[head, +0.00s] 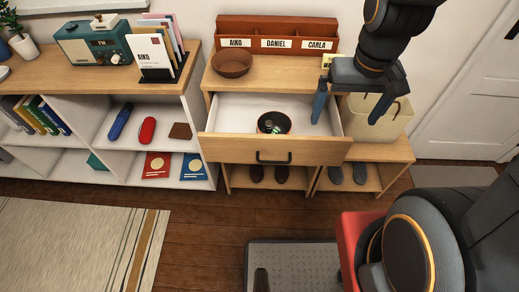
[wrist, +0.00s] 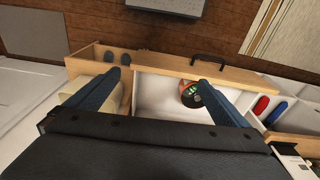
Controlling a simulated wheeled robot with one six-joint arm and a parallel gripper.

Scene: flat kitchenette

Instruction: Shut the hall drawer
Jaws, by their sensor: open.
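The hall drawer (head: 290,149) is pulled out of the wooden hall cabinet, with a light wood front, a black handle (head: 273,158) and a white inside. A dark round bowl (head: 273,122) with something green in it sits in the drawer. In the wrist view the drawer front (wrist: 180,66) and its handle (wrist: 209,60) lie beyond my fingers. My gripper (head: 347,108) is open and empty, above the right side of the drawer. Its left finger is over the drawer's right part, its right finger in front of the beige bin. I cannot tell its exact height.
A beige bin (head: 382,117) stands on the low bench right of the drawer. A brown bowl (head: 232,64) and a red-brown letter rack (head: 277,32) are on the cabinet top. Shoes (head: 268,174) sit below. An open shelf (head: 95,160) is at left.

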